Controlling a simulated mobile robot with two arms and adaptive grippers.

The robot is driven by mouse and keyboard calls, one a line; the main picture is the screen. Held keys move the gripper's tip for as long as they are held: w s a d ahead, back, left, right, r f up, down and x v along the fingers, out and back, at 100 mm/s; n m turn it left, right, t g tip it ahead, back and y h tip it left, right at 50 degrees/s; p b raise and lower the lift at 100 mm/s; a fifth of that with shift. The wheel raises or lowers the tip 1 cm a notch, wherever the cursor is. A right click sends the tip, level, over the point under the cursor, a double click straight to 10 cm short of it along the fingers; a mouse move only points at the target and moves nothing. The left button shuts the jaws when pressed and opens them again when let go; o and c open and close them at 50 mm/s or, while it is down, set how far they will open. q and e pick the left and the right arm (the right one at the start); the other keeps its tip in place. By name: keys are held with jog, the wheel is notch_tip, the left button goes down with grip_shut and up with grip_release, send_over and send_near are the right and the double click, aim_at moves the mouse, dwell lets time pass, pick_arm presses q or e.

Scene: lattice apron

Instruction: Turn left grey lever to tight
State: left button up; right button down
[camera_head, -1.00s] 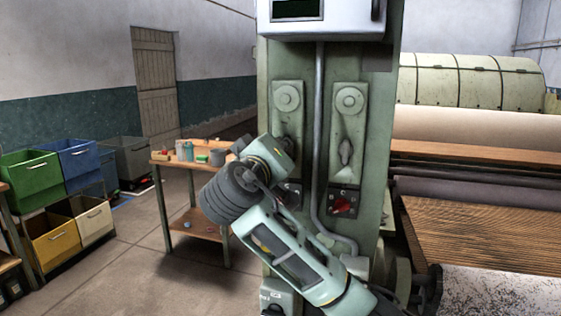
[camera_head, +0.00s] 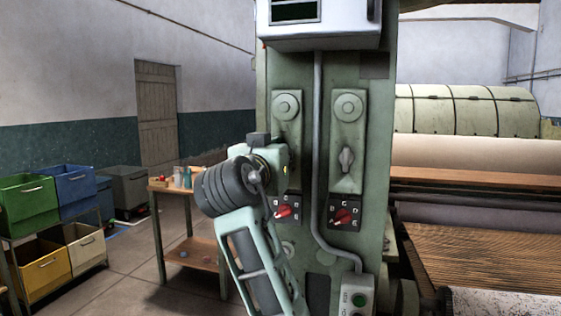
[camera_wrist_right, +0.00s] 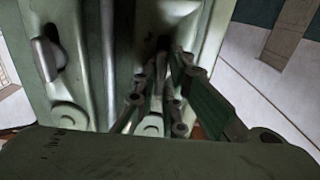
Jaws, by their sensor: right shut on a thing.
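The green machine panel carries two upright plates with round bosses. The left plate (camera_head: 286,107) belongs to the left grey lever, which is hidden behind my right wrist in the head view. My right gripper (camera_wrist_right: 163,62) reaches the left plate in the right wrist view. Its fingers are closed together around the lever's place; the lever is mostly covered by the fingers and in dark shadow, so its angle cannot be told. The right grey lever (camera_head: 346,160) stands about upright on its plate; it also shows in the right wrist view (camera_wrist_right: 46,58). My left gripper is not in view.
Below the plates sit a left red knob (camera_head: 283,212) and a right red knob (camera_head: 343,217). A grey conduit (camera_head: 318,150) runs between the plates. A small wooden table (camera_head: 196,248) and coloured bins (camera_head: 28,202) stand at left. Rollers (camera_head: 470,155) are at right.

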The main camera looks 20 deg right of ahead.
dwell(0.5)
jog(key=c, duration=1.8)
grip_release()
jog(key=v, duration=0.7)
jog(key=shift+s+a, duration=0.15)
jog(key=shift+s, duration=0.1)
